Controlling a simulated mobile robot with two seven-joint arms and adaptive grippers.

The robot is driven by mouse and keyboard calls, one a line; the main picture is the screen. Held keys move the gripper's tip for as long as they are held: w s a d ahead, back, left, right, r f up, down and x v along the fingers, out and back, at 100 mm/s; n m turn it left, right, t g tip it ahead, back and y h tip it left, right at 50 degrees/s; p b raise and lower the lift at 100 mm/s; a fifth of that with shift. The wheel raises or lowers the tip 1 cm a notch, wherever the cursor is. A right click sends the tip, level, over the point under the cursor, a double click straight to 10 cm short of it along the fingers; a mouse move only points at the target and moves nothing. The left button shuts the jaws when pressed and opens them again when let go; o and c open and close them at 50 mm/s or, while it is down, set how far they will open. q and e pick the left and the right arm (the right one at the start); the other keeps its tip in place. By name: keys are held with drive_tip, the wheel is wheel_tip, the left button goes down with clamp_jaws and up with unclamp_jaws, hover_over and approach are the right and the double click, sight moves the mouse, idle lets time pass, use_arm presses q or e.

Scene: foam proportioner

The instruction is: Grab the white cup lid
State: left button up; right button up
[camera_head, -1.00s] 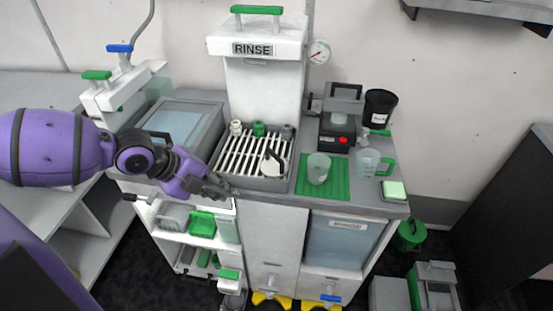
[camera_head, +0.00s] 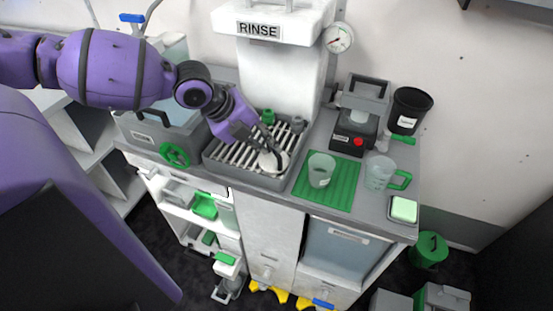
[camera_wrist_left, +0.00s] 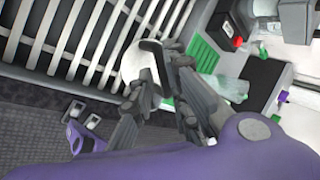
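The white cup lid (camera_head: 281,162) is a round white disc on the slatted grate of the rinse sink, near its front right corner. It also shows in the left wrist view (camera_wrist_left: 133,62), partly covered by my fingers. My left gripper (camera_head: 273,148) reaches down over the lid from the upper left. In the left wrist view my left gripper (camera_wrist_left: 152,68) has its two fingers apart, with the tips at the lid's edge and over it. Whether they touch the lid is unclear. My right gripper is not in view.
A clear cup (camera_head: 321,170) stands on a green mat (camera_head: 338,196) right of the sink (camera_head: 215,167). A clear jug (camera_head: 379,172), a grey device (camera_head: 354,125) and a black container (camera_head: 409,108) stand farther right. The rinse tower (camera_head: 280,75) rises behind the grate.

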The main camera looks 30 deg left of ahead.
use_arm(q)
drive_tip(key=x, duration=0.3)
drive_tip(key=shift+w+b, duration=0.15)
drive_tip(key=shift+b, duration=0.2)
drive_tip(key=shift+w+d+f, duration=0.15)
drive_tip(key=shift+w+f, duration=0.05)
drive_tip(key=shift+f, duration=0.15)
clamp_jaws()
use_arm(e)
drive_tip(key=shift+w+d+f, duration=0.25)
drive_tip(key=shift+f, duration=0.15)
use_arm(q)
drive_tip(key=shift+r, duration=0.15)
